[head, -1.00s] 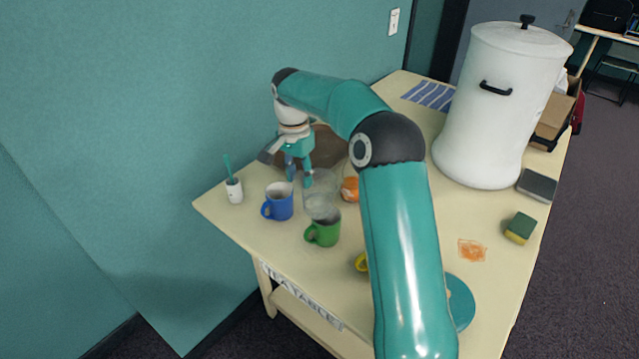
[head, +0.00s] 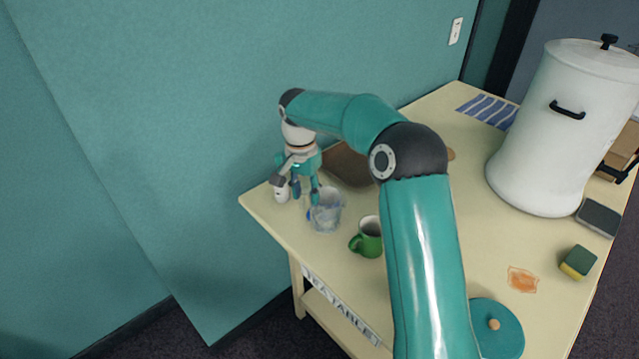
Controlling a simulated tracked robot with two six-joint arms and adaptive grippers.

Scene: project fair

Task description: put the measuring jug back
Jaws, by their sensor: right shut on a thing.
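The measuring jug (head: 327,211) is clear and shows near the table's left end, left of the green mug (head: 369,239). My right gripper (head: 306,198) is shut on the jug at its upper left side. The blue mug (head: 310,215) is almost wholly hidden by the jug; only a bit of blue shows at the jug's left. I cannot tell whether the jug touches the table or hangs just above it. My left gripper is out of view.
A white cup (head: 281,193) stands at the table's left corner, partly behind my gripper. A brown tray (head: 345,166) lies behind. A white urn (head: 560,125), a sponge (head: 578,262) and a teal round lid (head: 497,330) are at right. My arm hides the table's middle.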

